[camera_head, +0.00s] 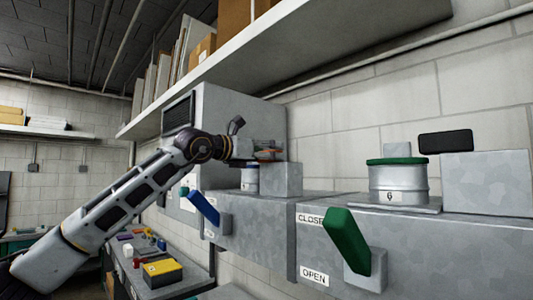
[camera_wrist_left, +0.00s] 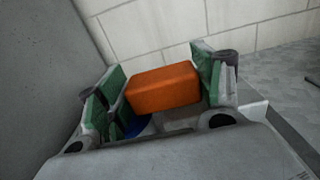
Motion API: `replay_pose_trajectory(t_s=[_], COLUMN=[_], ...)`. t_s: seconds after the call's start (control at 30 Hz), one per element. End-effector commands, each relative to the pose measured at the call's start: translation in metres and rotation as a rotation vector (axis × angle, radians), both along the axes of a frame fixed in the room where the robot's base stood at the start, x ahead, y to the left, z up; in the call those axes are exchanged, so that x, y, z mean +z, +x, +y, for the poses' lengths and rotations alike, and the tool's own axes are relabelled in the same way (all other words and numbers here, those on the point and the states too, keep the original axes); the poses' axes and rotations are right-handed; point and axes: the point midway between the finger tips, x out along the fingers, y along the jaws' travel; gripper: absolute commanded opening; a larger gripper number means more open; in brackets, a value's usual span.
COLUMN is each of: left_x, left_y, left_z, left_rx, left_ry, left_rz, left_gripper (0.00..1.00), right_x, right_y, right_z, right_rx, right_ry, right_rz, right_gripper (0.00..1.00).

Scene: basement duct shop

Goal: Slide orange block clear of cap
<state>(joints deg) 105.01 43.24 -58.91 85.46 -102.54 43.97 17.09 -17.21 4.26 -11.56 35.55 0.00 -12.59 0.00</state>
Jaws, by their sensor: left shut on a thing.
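My left gripper (camera_head: 267,151) reaches in from the left in the head view, above the blue-rimmed metal collar (camera_head: 250,180). It is shut on the orange block (camera_wrist_left: 163,87), which lies between the green pads in the left wrist view. Only a sliver of the block (camera_head: 268,152) shows in the head view. Part of a blue cap (camera_wrist_left: 140,128) shows below the block in the wrist view; the block and gripper hide the rest. I cannot tell whether block and cap touch. A second collar (camera_head: 397,184), marked 6, wears a green cap (camera_head: 397,161). My right gripper is not in view.
A grey block (camera_head: 281,180) stands right beside the blue-rimmed collar. A blue lever (camera_head: 203,207) and a green lever (camera_head: 346,238) stick out from the duct front. A shelf (camera_head: 300,62) runs overhead. A bench (camera_head: 185,282) with small parts lies below.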

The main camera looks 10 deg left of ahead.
Motion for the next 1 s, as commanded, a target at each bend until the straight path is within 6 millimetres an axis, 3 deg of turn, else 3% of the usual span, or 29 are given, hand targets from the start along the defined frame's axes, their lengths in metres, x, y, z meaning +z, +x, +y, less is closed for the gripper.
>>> replay_pose_trajectory(t_s=[0.37,1.0], left_x=[-0.001,-0.001], left_y=[-0.007,-0.031], left_z=[-0.011,-0.047], left_rx=[-0.001,-0.002], left_ry=[0.0,0.001], left_rz=[-0.001,-0.002], left_gripper=[0.24,0.24], right_x=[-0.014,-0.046], right_y=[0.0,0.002], right_z=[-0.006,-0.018], right_rx=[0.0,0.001], right_ry=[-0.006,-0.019], right_rz=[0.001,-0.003], right_gripper=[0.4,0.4])
